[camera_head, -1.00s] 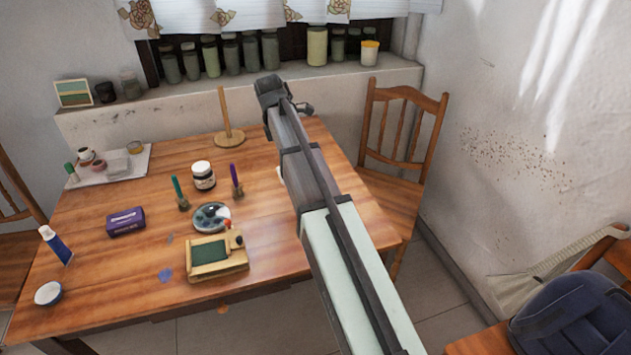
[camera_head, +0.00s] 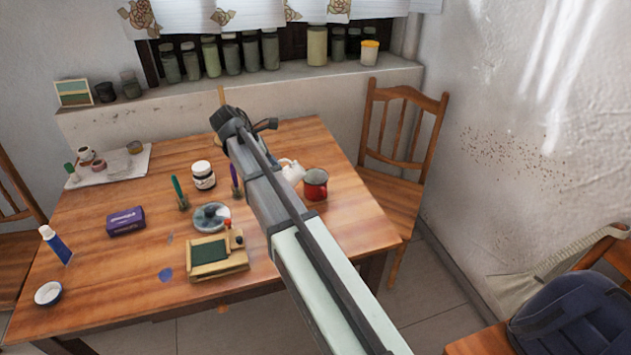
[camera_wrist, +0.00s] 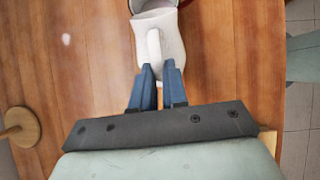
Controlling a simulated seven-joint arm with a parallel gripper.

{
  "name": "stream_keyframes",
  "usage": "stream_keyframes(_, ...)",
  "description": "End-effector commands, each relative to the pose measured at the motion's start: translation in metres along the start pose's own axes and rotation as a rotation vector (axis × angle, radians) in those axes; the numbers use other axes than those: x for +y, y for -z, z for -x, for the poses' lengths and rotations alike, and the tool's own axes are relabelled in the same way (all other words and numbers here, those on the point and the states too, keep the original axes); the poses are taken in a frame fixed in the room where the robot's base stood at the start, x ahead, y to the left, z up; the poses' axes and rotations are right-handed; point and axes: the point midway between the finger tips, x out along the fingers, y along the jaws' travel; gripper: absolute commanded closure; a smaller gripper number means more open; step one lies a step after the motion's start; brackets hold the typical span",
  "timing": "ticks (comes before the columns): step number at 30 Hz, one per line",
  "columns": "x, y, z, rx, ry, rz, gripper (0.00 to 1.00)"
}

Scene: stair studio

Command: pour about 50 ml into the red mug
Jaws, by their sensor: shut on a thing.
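The red mug (camera_head: 315,186) stands upright on the right part of the wooden table. A white jug (camera_head: 291,171) shows just left of it, partly hidden by my arm. In the wrist view my gripper (camera_wrist: 160,68) has its blue fingers shut on the handle of the white jug (camera_wrist: 168,42). In the head view the fingers are hidden behind my arm. I cannot tell whether the jug touches the table.
A palette box (camera_head: 216,258), a lidded dish (camera_head: 211,216), a jar (camera_head: 203,175) and a purple box (camera_head: 125,221) are on the table to the left. A wooden stand (camera_wrist: 20,127) is near my gripper. A chair (camera_head: 395,180) stands at the right.

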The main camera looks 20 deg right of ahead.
Motion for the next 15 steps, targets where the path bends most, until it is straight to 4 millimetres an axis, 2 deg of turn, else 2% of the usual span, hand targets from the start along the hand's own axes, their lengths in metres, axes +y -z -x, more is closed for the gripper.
stream_keyframes(3, 0.0004, 0.0084, -0.0017, -0.075, 0.0, 0.003, 1.0)
stream_keyframes(15, 0.0002, 0.0132, 0.0013, -0.198, 0.0, 0.0, 1.0)
